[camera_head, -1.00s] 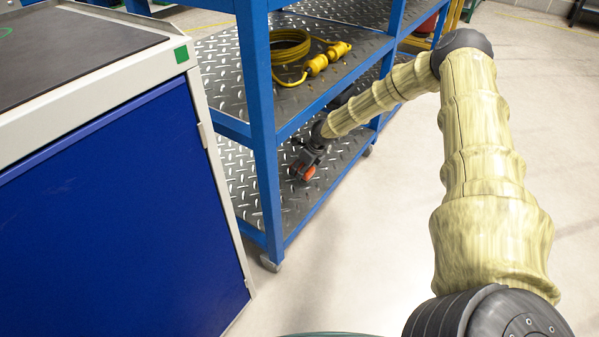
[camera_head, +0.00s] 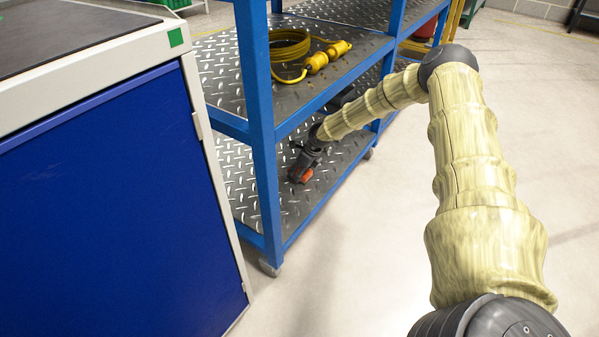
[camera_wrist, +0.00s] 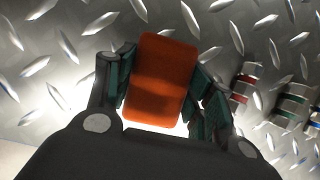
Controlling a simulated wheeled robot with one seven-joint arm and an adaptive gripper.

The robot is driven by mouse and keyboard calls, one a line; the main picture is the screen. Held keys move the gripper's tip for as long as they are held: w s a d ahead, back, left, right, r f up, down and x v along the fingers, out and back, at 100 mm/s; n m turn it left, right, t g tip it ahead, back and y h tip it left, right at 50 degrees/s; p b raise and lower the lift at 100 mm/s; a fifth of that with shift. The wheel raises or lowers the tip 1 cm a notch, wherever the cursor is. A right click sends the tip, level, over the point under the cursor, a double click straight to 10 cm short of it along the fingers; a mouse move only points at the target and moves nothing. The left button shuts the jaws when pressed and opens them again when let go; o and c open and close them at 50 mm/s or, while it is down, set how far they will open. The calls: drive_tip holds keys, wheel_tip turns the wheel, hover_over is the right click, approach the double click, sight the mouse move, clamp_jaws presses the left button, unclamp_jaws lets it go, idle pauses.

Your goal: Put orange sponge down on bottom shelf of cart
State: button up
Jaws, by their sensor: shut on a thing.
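The orange sponge (camera_wrist: 163,78) is between the two fingers of my gripper (camera_wrist: 163,92) in the wrist view, with the diamond-plate metal behind it. In the head view the sponge (camera_head: 306,175) shows small at the end of my gripper (camera_head: 303,172), low over the bottom shelf (camera_head: 240,180) of the blue cart (camera_head: 263,140). My gripper is shut on the sponge. I cannot tell whether the sponge touches the shelf.
A yellow cable with connectors (camera_head: 316,62) lies on the shelf above. A blue cart post stands left of my gripper. Metallic items with red and blue bands (camera_wrist: 290,105) show right of it in the wrist view. A blue cabinet (camera_head: 110,220) stands at left.

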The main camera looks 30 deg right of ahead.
sight(306, 172)
drive_tip(key=o, duration=1)
drive_tip(key=shift+f, duration=0.1)
drive_tip(key=shift+p+v, duration=1.8)
drive_tip(key=shift+v, duration=2.05)
